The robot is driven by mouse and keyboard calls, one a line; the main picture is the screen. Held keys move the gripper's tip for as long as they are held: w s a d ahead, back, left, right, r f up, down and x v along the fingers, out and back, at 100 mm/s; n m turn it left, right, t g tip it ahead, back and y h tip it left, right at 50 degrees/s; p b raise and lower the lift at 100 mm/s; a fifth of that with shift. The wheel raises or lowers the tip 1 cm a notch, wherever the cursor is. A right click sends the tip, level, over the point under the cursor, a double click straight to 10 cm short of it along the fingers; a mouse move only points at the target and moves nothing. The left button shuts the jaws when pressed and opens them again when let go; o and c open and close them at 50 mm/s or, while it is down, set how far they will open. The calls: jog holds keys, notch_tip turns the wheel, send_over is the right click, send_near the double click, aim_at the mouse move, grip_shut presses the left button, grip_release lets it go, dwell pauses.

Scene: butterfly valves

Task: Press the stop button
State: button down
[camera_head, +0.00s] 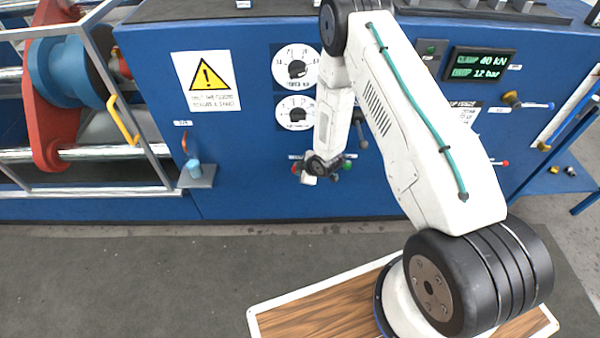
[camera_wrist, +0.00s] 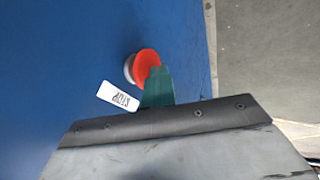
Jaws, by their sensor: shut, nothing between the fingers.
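The stop button is a round red cap (camera_wrist: 147,66) on a pale collar, on the blue panel in the wrist view. A white label reading STOP (camera_wrist: 118,95) is beside it. My gripper (camera_wrist: 160,72) shows as teal fingers closed together with nothing between them. Its tip overlaps the edge of the red cap in the wrist view; I cannot tell whether they touch. In the head view my gripper end is close to the panel below the gauges, and a small bit of red (camera_head: 295,169) shows at its left.
A green button (camera_head: 347,165) is just right of my wrist. Two round gauges (camera_head: 296,67) are above on the blue cabinet (camera_head: 240,150). A small ledge with a light-blue part (camera_head: 195,170) juts out at left. Levers (camera_head: 530,104) stick out at right.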

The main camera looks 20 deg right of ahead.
jog(key=s+d+r, duration=0.1)
jog(key=s+r, duration=0.7)
jog(key=s, duration=0.1)
jog(key=shift+f, duration=0.1)
dwell(0.3)
